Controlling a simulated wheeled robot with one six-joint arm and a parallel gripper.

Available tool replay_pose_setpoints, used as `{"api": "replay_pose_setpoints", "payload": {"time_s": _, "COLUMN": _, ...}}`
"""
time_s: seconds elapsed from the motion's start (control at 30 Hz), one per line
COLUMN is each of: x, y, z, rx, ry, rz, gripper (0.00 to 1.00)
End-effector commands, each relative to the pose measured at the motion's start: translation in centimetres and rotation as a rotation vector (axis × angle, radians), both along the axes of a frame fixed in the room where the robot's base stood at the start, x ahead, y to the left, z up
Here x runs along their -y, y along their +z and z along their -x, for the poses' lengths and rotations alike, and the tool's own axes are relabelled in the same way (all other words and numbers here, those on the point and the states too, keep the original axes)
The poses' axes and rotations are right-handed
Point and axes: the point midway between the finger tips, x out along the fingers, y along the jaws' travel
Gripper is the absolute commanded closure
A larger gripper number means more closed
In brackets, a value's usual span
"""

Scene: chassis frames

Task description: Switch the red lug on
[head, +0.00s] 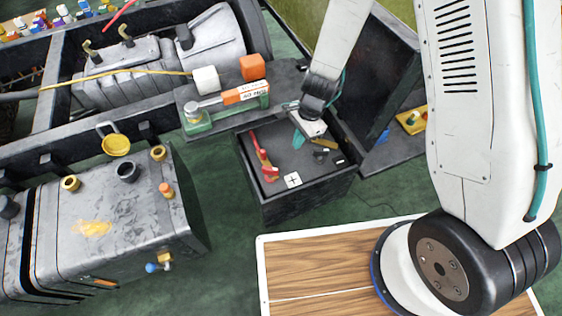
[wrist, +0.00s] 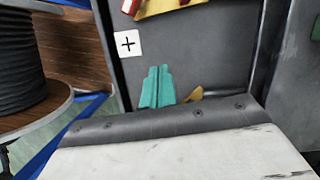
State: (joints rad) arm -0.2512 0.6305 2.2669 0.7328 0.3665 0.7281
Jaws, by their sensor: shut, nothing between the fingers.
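The red lug (head: 263,158) lies with a tan-yellow piece on top of a dark open-topped box, near a white plus label (head: 292,180). In the wrist view only part of the red lug (wrist: 130,5) shows at the top edge, by its yellow piece (wrist: 165,7). My gripper (head: 297,140) is over the box, to the right of the red lug and apart from it. Its teal fingers (wrist: 157,86) are shut together and empty. A second tan piece (head: 325,142) lies right of my gripper, by a minus label; in the wrist view it is mostly hidden.
The dark box (head: 300,205) has raised edges. A green device with an orange handle (head: 245,93) stands behind it. A grey tank (head: 110,220) is at left, a wood-topped panel (head: 310,265) in front. A cable drum (wrist: 22,65) shows in the wrist view.

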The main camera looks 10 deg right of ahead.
Motion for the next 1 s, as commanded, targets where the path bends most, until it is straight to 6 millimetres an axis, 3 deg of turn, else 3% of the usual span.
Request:
{"api": "replay_pose_setpoints", "payload": {"time_s": 0.4, "x": -1.8, "y": -8.2, "z": 1.0, "rx": -0.005, "ry": 0.002, "rz": 0.002, "gripper": 1.0}}
{"api": "replay_pose_setpoints", "payload": {"time_s": 0.6, "x": -4.7, "y": -7.8, "z": 2.0, "rx": -0.002, "ry": 0.007, "rz": 0.0, "gripper": 1.0}}
{"api": "replay_pose_setpoints", "payload": {"time_s": 1.0, "x": -5.5, "y": -7.8, "z": 2.4, "rx": -0.001, "ry": 0.002, "rz": -0.001, "gripper": 1.0}}
